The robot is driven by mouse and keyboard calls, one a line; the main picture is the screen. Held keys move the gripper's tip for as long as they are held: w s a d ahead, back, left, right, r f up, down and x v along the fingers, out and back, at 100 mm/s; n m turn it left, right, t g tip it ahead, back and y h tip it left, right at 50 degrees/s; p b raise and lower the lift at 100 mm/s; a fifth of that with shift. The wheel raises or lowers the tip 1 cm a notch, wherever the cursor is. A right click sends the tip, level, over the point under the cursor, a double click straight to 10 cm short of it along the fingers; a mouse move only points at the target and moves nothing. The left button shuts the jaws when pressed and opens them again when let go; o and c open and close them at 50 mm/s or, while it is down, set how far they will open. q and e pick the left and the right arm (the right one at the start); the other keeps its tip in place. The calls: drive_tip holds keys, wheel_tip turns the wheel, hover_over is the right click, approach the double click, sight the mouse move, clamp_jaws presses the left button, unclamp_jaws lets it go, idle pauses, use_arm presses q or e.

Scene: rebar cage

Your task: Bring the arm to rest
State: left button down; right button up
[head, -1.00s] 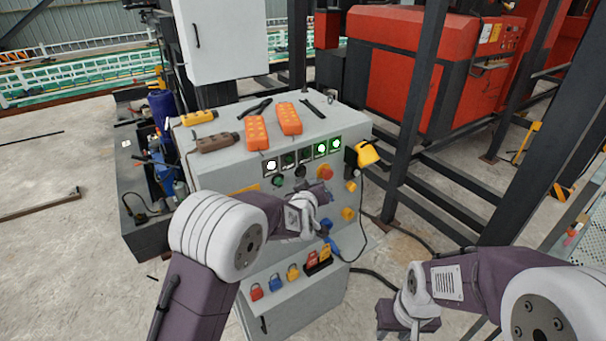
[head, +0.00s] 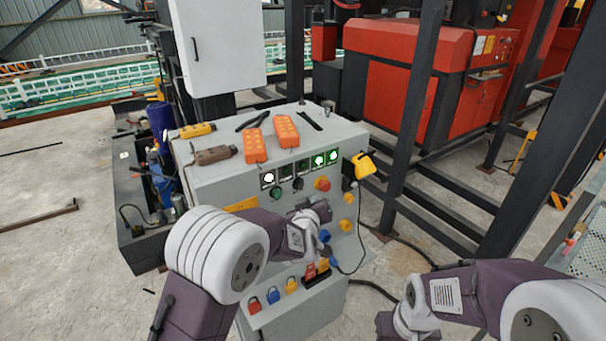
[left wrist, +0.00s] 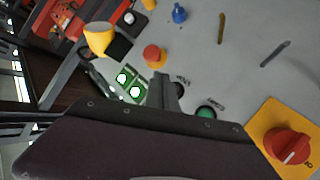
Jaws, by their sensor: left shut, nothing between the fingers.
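My left gripper (head: 320,211) is in front of the sloped face of the grey control cabinet (head: 225,178), below the red button (head: 322,184). It is shut and holds nothing. In the left wrist view, its shut fingers (left wrist: 166,84) lie over the panel near the red button (left wrist: 154,54) and the lit green lamps (left wrist: 130,83). I cannot tell whether the fingertips touch the panel. My right gripper (head: 388,326) is low at the right, to the right of the cabinet's base. Its fingers are too unclear to tell their state.
Two orange remotes (head: 255,146), a yellow tool (head: 197,130) and a brown one (head: 213,155) lie on the cabinet top. Several coloured padlocks (head: 291,284) sit on its lower ledge. A yellow piece (head: 362,165) with a hanging cable is at its right. Dark steel posts (head: 412,110) stand behind.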

use_arm(q)
drive_tip(key=s+a+r, duration=0.1)
drive_tip(key=a, duration=0.3)
drive_tip(key=s+a+r+y, duration=0.1)
drive_tip(key=a, duration=0.4)
drive_tip(key=s+a+r+n+y, duration=0.1)
drive_tip(key=a+r, duration=0.1)
drive_tip(key=a, duration=0.3)
drive_tip(key=shift+s+g, duration=0.1)
drive_tip(key=shift+g, duration=0.3)
drive_tip(key=s+a+f+m+g, duration=0.1)
drive_tip(key=s+f+g, duration=0.3)
drive_tip(key=s, duration=0.6)
drive_tip(key=s+a+f+m+g, duration=0.1)
drive_tip(key=s+f+m+g, duration=0.1)
drive_tip(key=s+f+g, duration=0.2)
drive_tip(key=s+a+f+m+g, duration=0.1)
drive_tip(key=s+f+g, duration=0.3)
drive_tip(key=s, duration=1.2)
wheel_tip(320, 180, down, 5)
drive_tip(key=shift+a+r+m+g+h, duration=0.15)
drive_tip(key=shift+a+m+g+h, duration=0.2)
drive_tip(key=shift+m, duration=0.15)
drive_tip(key=shift+d, duration=0.1)
